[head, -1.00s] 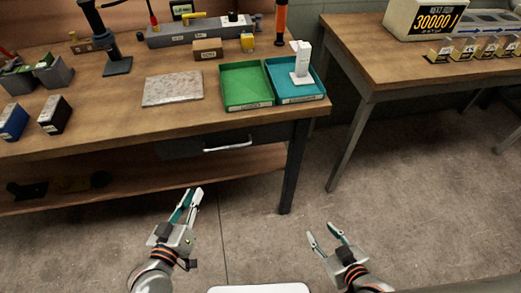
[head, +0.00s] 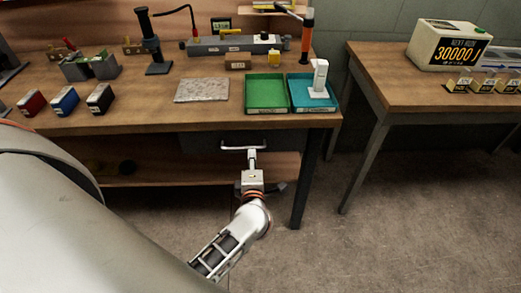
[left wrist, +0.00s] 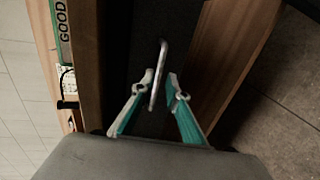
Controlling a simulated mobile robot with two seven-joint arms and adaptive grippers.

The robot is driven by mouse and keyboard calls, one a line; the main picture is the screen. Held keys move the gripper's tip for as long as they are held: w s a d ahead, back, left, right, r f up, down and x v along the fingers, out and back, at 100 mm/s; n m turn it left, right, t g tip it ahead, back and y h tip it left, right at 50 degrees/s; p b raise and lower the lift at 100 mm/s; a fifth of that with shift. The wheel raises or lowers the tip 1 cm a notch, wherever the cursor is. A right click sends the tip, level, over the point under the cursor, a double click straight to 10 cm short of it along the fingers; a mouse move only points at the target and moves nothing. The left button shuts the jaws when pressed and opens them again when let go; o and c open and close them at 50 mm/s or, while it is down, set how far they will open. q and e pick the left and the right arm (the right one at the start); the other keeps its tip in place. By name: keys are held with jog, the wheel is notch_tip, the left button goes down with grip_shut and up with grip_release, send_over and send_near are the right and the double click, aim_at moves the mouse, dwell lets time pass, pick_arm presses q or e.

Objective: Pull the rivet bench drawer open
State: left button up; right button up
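The rivet bench drawer (head: 205,142) is a dark grey front under the wooden bench top, and it looks closed. Its pale bar handle (head: 245,148) is partly hidden by my left gripper (head: 252,160), which reaches up to it from below. In the left wrist view the handle (left wrist: 159,70) stands out from the dark drawer front (left wrist: 190,28). The teal-and-grey fingers of my left gripper (left wrist: 158,82) are open, one on each side of the handle's near end, with a visible gap to the right finger. My right gripper is not in view.
On the bench top (head: 150,118) are a green tray (head: 265,92), a teal tray (head: 300,103), a grey slab (head: 202,90) and several small bins. A bench leg (head: 307,180) stands right of the drawer. A second table (head: 400,95) stands further right. The floor (head: 400,240) between is clear.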

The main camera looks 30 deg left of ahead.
aim_at(251, 147)
pick_arm(q)
jog(key=shift+b+x, duration=0.4)
jog(key=shift+x, duration=2.95)
grip_shut()
jog(key=shift+s, duration=0.15)
